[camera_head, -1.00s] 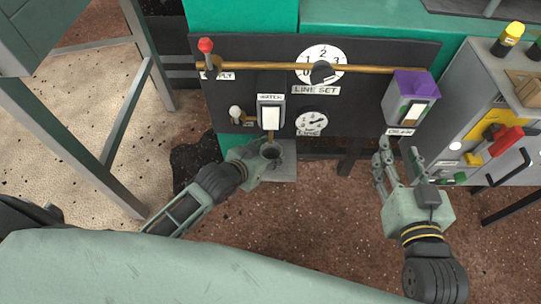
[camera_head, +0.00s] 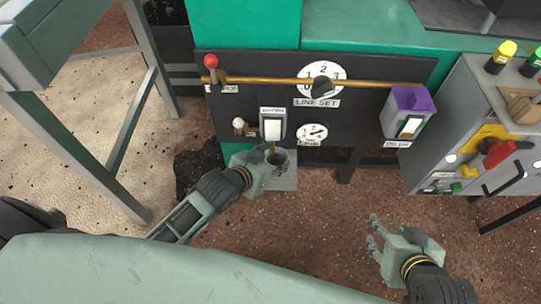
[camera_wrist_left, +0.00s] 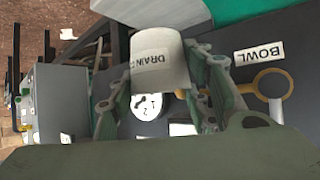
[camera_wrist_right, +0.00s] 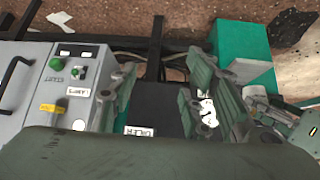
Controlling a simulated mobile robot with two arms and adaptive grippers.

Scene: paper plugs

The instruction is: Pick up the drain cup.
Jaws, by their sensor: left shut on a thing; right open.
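The drain cup (camera_head: 278,158) is held in my left gripper (camera_head: 266,162), just below the white switch on the dark panel. In the left wrist view, the pale cup wall with the label DRAIN (camera_wrist_left: 158,62) sits between the two fingers of the left gripper (camera_wrist_left: 163,85). The cup's open rim faces up in the head view; I cannot tell whether its base touches anything. My right gripper (camera_head: 377,236) is open and empty, low at the right over the floor. Its spread fingers also show in the right wrist view (camera_wrist_right: 158,85).
The dark panel (camera_head: 355,110) carries a brass pipe (camera_head: 275,81), a LINE SET dial (camera_head: 321,84) and a red-topped lever (camera_head: 211,62). A purple-topped oiler (camera_head: 408,108) hangs at its right. A grey cabinet (camera_head: 440,125) stands further right. The floor before the panel is open.

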